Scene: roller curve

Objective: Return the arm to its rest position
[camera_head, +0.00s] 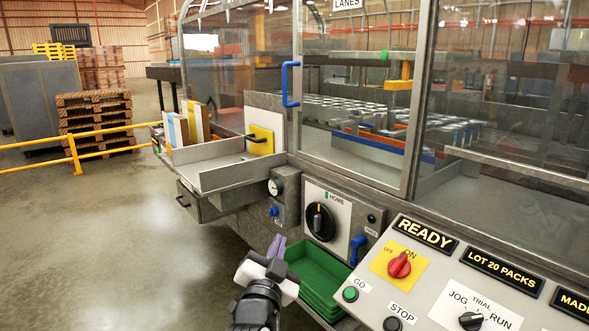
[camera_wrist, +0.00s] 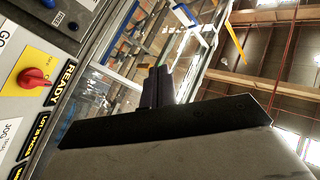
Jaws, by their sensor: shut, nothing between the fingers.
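My gripper (camera_head: 277,246) is in the lower middle of the head view, in front of the machine's lower face and just left of the green trays. Its fingers are together with nothing between them, pointing up in the picture. In the wrist view the shut fingers (camera_wrist: 157,88) stand up in the middle, with the machine's panel to the left and the roof beams to the right. The gripper looks apart from the machine, though the exact gap is hard to tell.
The control panel (camera_head: 440,286) with a red knob (camera_head: 399,265) stands close on the right. Green trays (camera_head: 314,276) are stacked beside the gripper. A metal infeed tray (camera_head: 232,172) juts out at the left. Open floor (camera_head: 110,240) lies to the left, before a yellow rail (camera_head: 75,156).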

